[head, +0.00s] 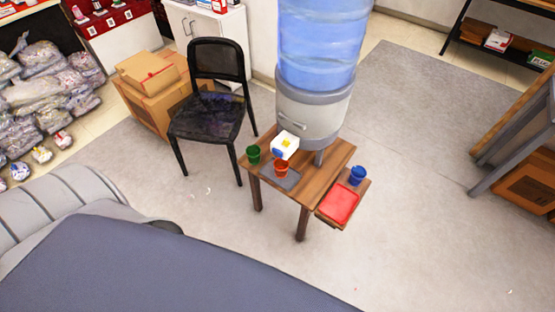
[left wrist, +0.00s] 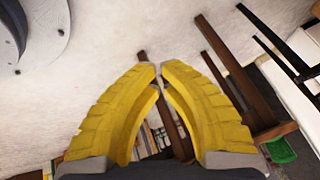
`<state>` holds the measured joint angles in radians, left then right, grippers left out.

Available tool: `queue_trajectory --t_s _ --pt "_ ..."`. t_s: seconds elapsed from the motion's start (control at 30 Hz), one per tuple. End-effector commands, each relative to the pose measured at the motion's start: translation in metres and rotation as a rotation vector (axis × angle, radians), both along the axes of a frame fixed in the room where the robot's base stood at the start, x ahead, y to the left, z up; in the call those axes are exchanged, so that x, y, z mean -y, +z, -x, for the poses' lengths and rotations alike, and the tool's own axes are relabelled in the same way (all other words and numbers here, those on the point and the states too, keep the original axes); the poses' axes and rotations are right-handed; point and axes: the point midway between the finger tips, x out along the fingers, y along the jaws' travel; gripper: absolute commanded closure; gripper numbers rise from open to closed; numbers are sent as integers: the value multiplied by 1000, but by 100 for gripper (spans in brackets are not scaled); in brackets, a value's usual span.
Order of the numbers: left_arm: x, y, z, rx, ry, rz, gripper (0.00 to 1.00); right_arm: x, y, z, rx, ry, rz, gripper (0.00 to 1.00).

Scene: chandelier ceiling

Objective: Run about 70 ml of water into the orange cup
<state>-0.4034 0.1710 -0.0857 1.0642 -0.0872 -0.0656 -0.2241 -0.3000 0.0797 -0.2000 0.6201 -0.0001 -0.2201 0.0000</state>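The orange cup (head: 281,169) stands upright on a dark grey mat (head: 292,180) on the small wooden table (head: 318,178). Just above it in the head view is a white tap block (head: 284,145) with a yellow mark and a blue part, in front of the water dispenser (head: 310,113). I cannot see any water running or inside the cup. In the left wrist view, my left gripper (left wrist: 160,66) has yellow fingers whose tips almost meet, with nothing held between them. Neither gripper shows in the head view.
A green cup (head: 253,155) stands left of the orange one. A blue cup (head: 357,175) and a red tray (head: 339,204) are on a lower side shelf at right. A black chair (head: 213,90) stands left of the table. Floor right of the table is clear.

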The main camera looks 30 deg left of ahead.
Motion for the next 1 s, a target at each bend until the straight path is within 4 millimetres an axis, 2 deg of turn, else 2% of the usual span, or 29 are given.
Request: queue_trajectory --t_s 0.03,0.1,0.17,0.3,0.37,0.4,0.5,0.6,0.73,1.0 --pt "-4 22 -25 74 -44 -28 100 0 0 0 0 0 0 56" --pt "-9 53 -57 173 -109 -77 100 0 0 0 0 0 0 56" --pt "-12 83 -84 260 -168 -126 100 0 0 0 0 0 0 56" --pt "-15 161 -139 469 -304 -268 100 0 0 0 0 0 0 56" --pt "-15 198 -159 560 -361 -344 100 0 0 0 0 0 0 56" --pt "-14 223 -170 619 -397 -397 100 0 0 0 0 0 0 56" --pt "-8 277 -192 748 -473 -525 100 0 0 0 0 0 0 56" --pt "-2 318 -205 845 -528 -641 100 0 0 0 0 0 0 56" --pt "5 347 -211 916 -579 -755 100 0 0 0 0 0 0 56" --pt "8 354 -211 938 -632 -871 100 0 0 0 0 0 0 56"
